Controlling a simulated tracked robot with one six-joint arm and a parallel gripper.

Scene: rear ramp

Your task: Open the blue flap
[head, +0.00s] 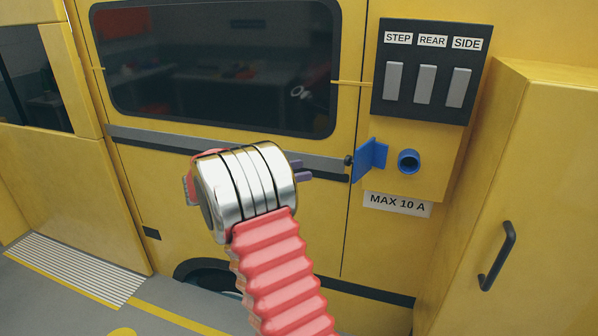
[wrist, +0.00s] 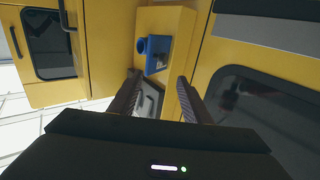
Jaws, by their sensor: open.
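The blue flap (head: 371,161) stands swung out to the left of the round blue socket (head: 408,161) on the yellow panel. The socket's dark opening is uncovered. In the wrist view the flap (wrist: 157,64) shows just beyond my fingertips, beside the socket (wrist: 141,46). My gripper (head: 303,171) is to the left of the flap in the head view, its fingers partly hidden behind my wrist. In the wrist view my gripper (wrist: 158,80) has its two dark fingers apart, with nothing held between them. I see no contact with the flap.
A black panel (head: 425,112) with STEP, REAR and SIDE switches is above the socket. A MAX 10 A label (head: 397,204) is below. A yellow cabinet (head: 540,130) with a black handle (head: 497,256) juts out at the right. A grey rail (head: 150,139) crosses the door.

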